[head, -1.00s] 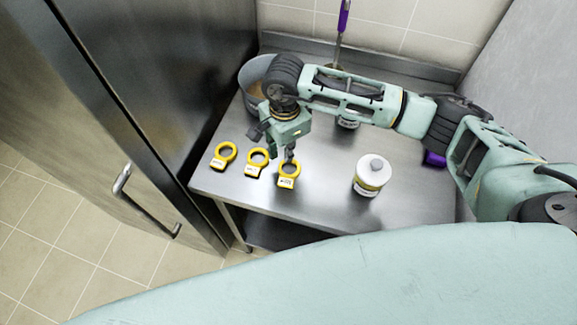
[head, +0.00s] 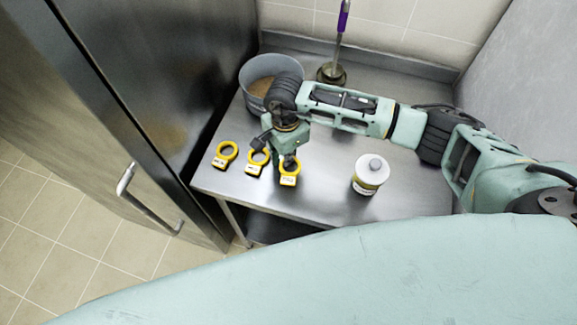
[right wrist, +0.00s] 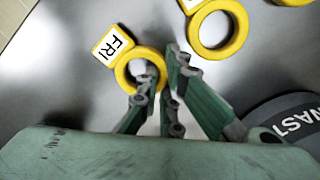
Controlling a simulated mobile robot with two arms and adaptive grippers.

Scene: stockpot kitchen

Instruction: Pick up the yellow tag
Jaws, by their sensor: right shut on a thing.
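Three yellow ring tags with white labels lie in a row on the steel table: a left one (head: 226,155), a middle one (head: 257,162) and a right one (head: 288,178). My right gripper (head: 285,158) is down at the right tag, shut on its ring. In the right wrist view this tag (right wrist: 113,44) reads "FRI", and the fingers of my gripper (right wrist: 160,78) are at its ring's edge. The ring is partly hidden by a fingertip. Whether the tag is clear of the table I cannot tell. My left gripper is out of view.
A grey pot (head: 249,92) with brown contents stands behind the gripper. A white lidded jar (head: 369,176) stands to the right. A purple-handled tool (head: 343,22) stands at the back. A tall steel door (head: 215,100) borders the table's left.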

